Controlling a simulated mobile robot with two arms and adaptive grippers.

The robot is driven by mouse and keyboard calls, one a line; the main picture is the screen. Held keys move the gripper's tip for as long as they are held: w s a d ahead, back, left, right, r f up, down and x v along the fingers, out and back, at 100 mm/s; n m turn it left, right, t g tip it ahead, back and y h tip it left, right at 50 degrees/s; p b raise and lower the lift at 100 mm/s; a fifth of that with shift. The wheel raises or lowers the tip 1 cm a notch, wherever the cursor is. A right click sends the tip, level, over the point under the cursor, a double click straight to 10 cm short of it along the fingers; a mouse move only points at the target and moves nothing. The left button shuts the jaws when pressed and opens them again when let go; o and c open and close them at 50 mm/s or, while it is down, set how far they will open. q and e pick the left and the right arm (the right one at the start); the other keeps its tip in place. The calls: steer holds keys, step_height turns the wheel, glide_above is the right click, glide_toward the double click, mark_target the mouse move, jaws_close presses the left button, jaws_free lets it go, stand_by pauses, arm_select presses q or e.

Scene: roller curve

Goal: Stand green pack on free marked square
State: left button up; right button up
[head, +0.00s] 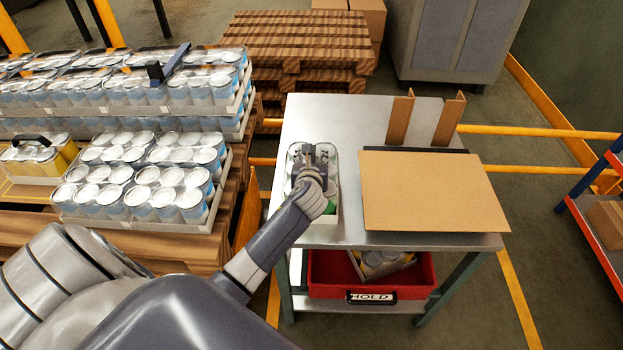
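The green pack (332,203), a light tray of cans with a little green showing, stands upright on the left part of the metal table (340,120). My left gripper (312,160) is right over its middle and hides much of it. I cannot see whether the fingers are open or shut on the pack's handle. My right gripper is not in view. A yellow line (22,192) shows at the far left, beside a yellow pack (42,158) with a black handle. I cannot make out a whole free marked square.
A cardboard sheet (432,190) and upright cardboard pieces (400,118) are on the table. A red bin (330,275) with cans is on its lower shelf. Stacked blue can trays (150,180) fill the pallet at left. Wooden pallets (295,45) are behind.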

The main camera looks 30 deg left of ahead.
arm_select(q)
steer(key=shift+w+a+f, duration=0.15)
steer(key=shift+w, duration=0.1)
steer(key=shift+c, duration=0.6)
jaws_close()
steer(key=shift+r, duration=0.25)
